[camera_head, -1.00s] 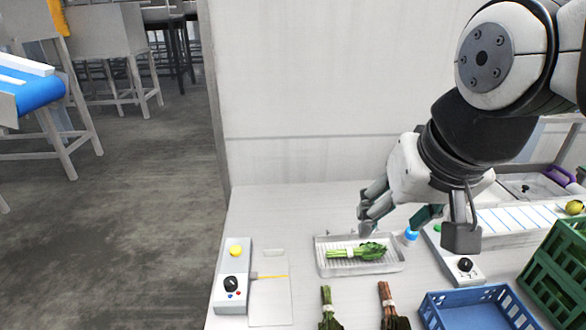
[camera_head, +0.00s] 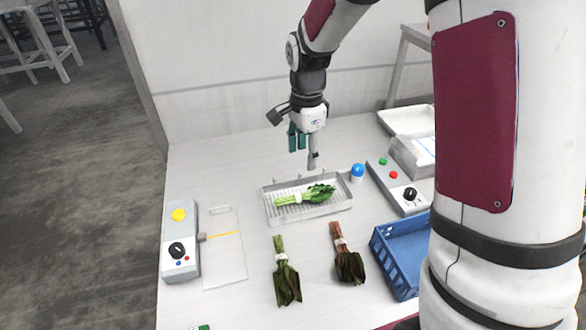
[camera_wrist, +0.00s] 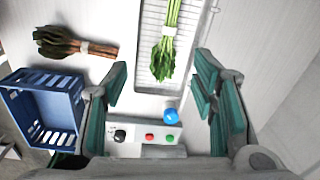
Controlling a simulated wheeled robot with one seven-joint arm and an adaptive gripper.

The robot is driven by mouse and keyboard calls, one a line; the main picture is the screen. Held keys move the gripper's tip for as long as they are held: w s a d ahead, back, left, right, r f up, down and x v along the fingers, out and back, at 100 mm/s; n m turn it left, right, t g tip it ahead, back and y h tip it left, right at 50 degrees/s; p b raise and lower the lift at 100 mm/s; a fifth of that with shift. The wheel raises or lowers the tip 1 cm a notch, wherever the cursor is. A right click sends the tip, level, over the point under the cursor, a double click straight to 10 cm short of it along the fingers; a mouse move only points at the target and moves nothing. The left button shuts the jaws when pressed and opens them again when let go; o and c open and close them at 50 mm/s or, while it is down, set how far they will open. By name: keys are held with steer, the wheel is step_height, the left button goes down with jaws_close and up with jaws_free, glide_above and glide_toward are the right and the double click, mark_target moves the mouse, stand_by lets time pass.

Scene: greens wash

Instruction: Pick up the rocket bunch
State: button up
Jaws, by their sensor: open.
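Three leafy bunches show, and I cannot tell for sure which is the rocket. A bright green bunch with pale stems and a white band (camera_head: 308,194) lies in the ridged metal tray (camera_head: 342,207). A darker green bunch (camera_head: 286,280) lies on the counter in front of the tray. A bunch with reddish stems and dark leaves (camera_head: 347,261) lies to its right. My gripper (camera_head: 304,150) is open and empty, above the tray's back edge and apart from the bunches. In the wrist view the bright green bunch (camera_wrist: 165,50) lies ahead, between the open fingers (camera_wrist: 160,88).
A blue crate (camera_head: 385,250) stands at the right, beside a control box (camera_head: 397,185) and a blue-capped object (camera_head: 358,172). At the left are another control box (camera_head: 180,255) and a pale board (camera_head: 222,262). A wall rises behind the counter.

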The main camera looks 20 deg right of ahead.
steer(key=m, duration=0.2)
glide_above(302, 193)
step_height(302, 193, down, 4)
steer(key=shift+g, duration=0.3)
steer(key=f, duration=0.5)
steer(key=s+f+p, duration=0.1)
steer(key=f, duration=0.2)
steer(key=shift+d, duration=0.1)
steer(key=shift+w+f+p, duration=0.25)
steer(key=shift+f+p, duration=0.05)
steer(key=shift+f, duration=1.2)
steer(key=shift+w+f+p, duration=0.2)
steer(key=shift+f+p, duration=0.05)
steer(key=shift+f, duration=1.2)
jaws_close()
steer(key=shift+r, duration=0.15)
